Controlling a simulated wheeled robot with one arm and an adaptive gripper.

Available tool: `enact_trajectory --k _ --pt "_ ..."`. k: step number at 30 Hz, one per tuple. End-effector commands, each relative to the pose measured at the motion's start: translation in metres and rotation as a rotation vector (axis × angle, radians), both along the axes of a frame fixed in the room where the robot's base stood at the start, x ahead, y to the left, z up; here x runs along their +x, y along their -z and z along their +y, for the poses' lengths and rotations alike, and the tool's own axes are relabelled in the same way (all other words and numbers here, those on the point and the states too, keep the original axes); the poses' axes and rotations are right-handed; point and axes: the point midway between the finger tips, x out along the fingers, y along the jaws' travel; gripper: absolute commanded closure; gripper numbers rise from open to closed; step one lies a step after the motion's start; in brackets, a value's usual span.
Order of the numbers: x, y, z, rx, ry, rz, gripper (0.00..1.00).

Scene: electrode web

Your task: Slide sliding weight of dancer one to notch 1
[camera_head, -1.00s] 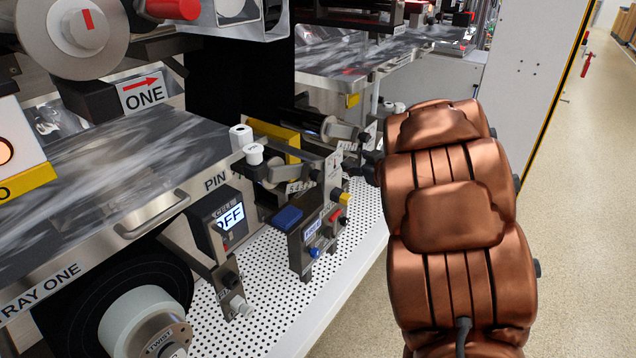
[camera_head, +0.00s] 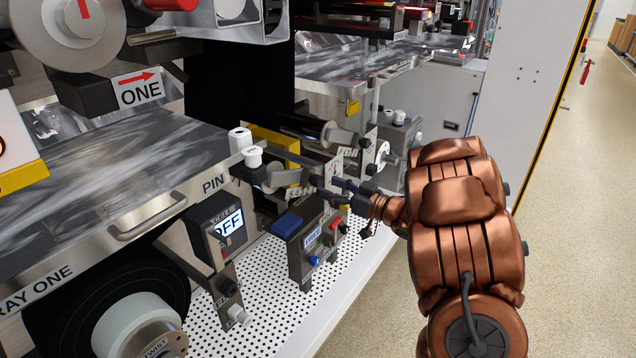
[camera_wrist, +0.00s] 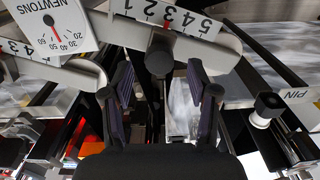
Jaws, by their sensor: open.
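My gripper (camera_wrist: 160,92) is open in the wrist view, its two dark fingers apart on either side of a dark round knob. This knob (camera_wrist: 158,58), which looks like a sliding weight, sits at the lower edge of a pale arm. The arm carries a numbered scale (camera_wrist: 188,18) with a red mark near its middle digits. I cannot tell whether the fingers touch the knob or which notch it is at.
A NEWTONS dial (camera_wrist: 52,25) and a second numbered arm stand at left in the wrist view.

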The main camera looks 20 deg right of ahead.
Motion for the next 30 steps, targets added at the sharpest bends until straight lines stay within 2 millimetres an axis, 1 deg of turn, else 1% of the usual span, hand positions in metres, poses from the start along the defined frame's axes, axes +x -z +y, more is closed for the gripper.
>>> enact_trajectory --k 1,6,10,15,23,30 --pt "0.006 -0.001 0.005 0.001 -0.004 -0.001 0.41" --pt "0.024 0.000 0.015 0.001 0.000 0.003 0.41" --pt "0.033 0.000 0.021 0.000 -0.001 0.001 0.41" --pt "0.039 0.000 0.024 -0.001 0.001 0.001 0.41" --pt "0.039 0.000 0.023 -0.001 0.002 0.000 0.41" --pt "0.039 0.000 0.023 -0.001 0.002 0.000 0.66"
